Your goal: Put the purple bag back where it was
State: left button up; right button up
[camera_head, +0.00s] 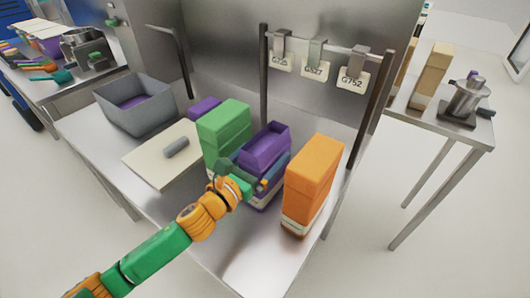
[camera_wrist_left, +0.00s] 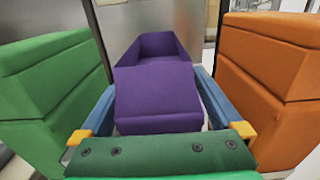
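The purple bag (camera_head: 263,144) stands upright between the green bag (camera_head: 222,128) and the orange bag (camera_head: 314,172) on the steel table. My left gripper (camera_head: 238,183) is at its near side. In the left wrist view the purple bag (camera_wrist_left: 157,95) fills the space between the two blue fingers of my left gripper (camera_wrist_left: 157,100). The fingers lie along both its sides and look to be touching it. The gripper and wrist hide part of the bag's near face in the head view. The bag's base looks to be on the table. My right gripper is in neither view.
Beside the bags are a grey bin (camera_head: 135,108) with something purple inside and a pale board (camera_head: 150,160) with a grey cylinder. A rack rail (camera_head: 330,43) with number tags stands behind. The green (camera_wrist_left: 50,85) and orange (camera_wrist_left: 270,85) bags flank the gripper closely.

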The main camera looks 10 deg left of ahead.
aim_at(248, 170)
pick_arm(q)
jog(key=shift+s, duration=0.1)
jog(key=b+v, duration=0.2)
jog(key=v, duration=0.8)
jog(key=shift+v, duration=0.95)
